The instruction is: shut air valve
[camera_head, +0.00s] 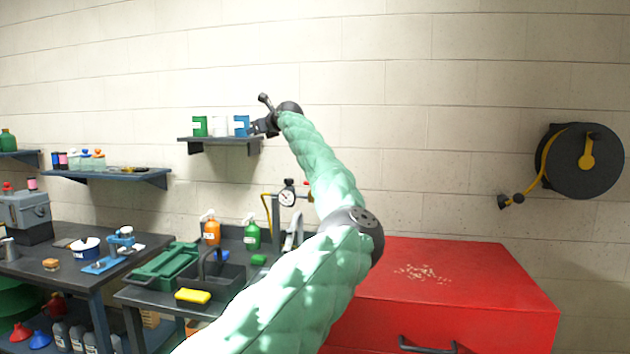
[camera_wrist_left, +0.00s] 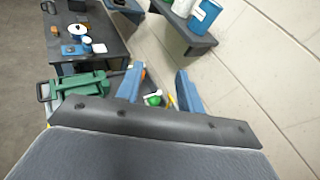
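A round dial gauge (camera_head: 288,193) with a white face stands by the wall behind the bench, beside a grey upright pipe (camera_head: 275,218). A yellow curved piece (camera_head: 266,197) is next to it; I cannot tell whether it is a valve lever or hose. No valve handle shows clearly, and my arm covers part of this area. My left gripper (camera_head: 256,126) is raised high beside the wall shelf, well above the gauge. In the left wrist view its two blue fingers (camera_wrist_left: 158,80) stand apart with nothing gripped. My right gripper is not in view.
The wall shelf (camera_head: 222,139) holds a green can, a white can and a blue can (camera_head: 242,124) close to my gripper. Spray bottles (camera_head: 211,230) and a green toolbox (camera_head: 165,263) stand on the bench. A red cabinet (camera_head: 470,270) and hose reel (camera_head: 580,160) are right.

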